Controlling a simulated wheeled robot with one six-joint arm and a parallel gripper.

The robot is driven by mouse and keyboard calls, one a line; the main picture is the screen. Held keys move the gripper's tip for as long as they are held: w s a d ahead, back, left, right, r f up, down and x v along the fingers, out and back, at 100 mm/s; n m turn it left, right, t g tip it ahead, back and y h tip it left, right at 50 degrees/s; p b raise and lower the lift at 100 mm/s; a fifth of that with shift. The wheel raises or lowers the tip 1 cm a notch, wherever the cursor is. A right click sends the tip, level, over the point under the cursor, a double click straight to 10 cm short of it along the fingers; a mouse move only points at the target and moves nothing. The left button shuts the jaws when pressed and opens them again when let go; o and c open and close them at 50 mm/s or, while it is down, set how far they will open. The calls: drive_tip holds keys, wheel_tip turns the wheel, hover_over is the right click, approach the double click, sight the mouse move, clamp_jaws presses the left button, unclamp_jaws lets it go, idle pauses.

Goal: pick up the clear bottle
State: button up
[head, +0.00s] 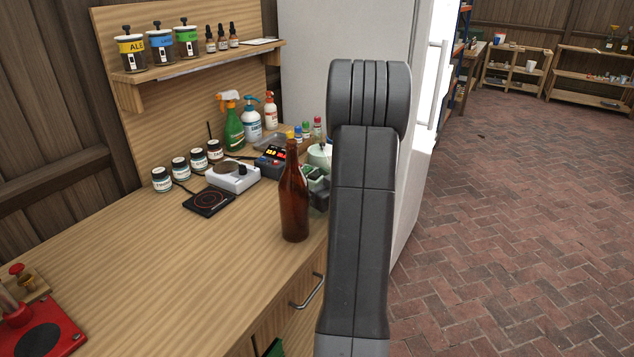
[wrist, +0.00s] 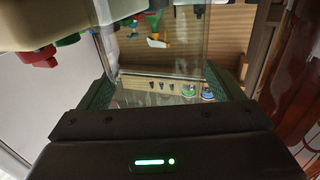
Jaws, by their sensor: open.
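In the wrist view, a see-through, glass-like shape (wrist: 165,48) stands between the fingers of my gripper (wrist: 161,76). It looks like the clear bottle, and the shelf and spray bottle beyond show through it. My gripper is open, with one finger on each side of this shape. I cannot tell whether either finger touches it.
A brown bottle (head: 294,195) stands upright on the wooden counter (head: 150,270), close beside my arm; it also fills the right of the wrist view (wrist: 295,95). A hot plate (head: 208,201), white device (head: 233,177) and spray bottles stand behind.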

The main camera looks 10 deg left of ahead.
drive_tip(key=c, duration=1.3)
